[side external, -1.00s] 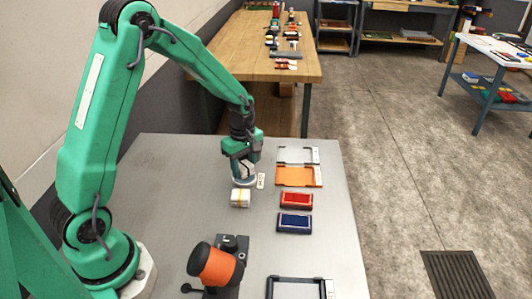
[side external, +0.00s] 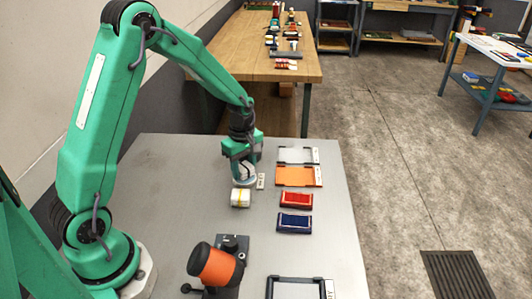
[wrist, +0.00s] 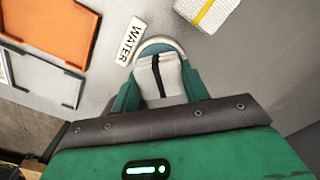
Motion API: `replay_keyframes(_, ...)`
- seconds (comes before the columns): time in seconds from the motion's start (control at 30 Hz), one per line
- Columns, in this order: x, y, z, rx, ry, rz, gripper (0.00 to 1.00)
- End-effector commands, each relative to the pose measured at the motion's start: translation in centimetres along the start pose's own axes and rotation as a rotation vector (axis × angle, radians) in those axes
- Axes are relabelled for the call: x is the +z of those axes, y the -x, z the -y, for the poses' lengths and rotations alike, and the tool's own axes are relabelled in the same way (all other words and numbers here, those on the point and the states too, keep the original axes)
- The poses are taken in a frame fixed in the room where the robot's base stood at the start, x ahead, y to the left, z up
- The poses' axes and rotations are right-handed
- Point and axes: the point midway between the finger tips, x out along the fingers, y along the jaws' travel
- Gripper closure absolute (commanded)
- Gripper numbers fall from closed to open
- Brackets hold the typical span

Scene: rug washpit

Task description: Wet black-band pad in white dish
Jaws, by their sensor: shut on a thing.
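My gripper (side external: 242,172) points down over the white dish (side external: 244,184) on the grey table. In the wrist view my gripper (wrist: 161,78) is shut on the black-band pad (wrist: 172,76), a pale pad with a dark stripe. The dish (wrist: 157,42) shows there as a white rim with blue inside, below and beyond the pad. The pad's lower end is at or in the dish; I cannot tell whether it touches the water. A white label reading WATER (wrist: 130,41) lies beside the dish.
A white pad with a yellow band (side external: 240,198) lies close in front of the dish.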

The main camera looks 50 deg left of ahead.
Motion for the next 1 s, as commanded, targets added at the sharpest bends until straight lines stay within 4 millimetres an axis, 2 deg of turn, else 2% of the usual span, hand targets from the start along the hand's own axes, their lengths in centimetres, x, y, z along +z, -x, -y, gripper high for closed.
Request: replay_keyframes(1.0, 0.0, -0.65, 0.01, 0.0, 0.0, 0.0, 0.73)
